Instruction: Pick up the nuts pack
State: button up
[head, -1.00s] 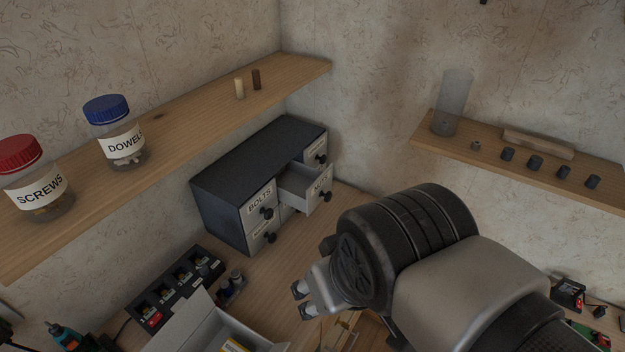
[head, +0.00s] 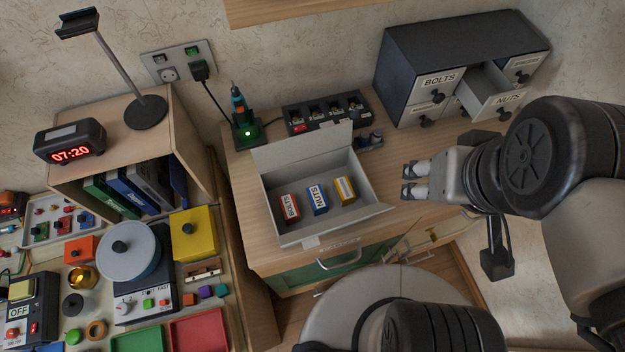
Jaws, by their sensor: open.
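The nuts pack (head: 317,199) is a small blue pack with a white NUTS label. It lies in an open grey box (head: 270,232) on the wooden bench, between a red bolts pack (head: 290,207) and a yellow pack (head: 345,190). My gripper (head: 413,180) is open and empty. It shows to the right of the box, apart from it, with its fingers pointing left in the head view.
The box's raised back flap (head: 300,147) and side flaps stand around the packs. A drawer cabinet (head: 455,60) with its NUTS drawer (head: 490,98) pulled out stands at the back right.

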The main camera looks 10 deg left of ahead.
aim_at(318, 203)
jog(key=k+u, duration=0.1)
jog(key=u, duration=0.7)
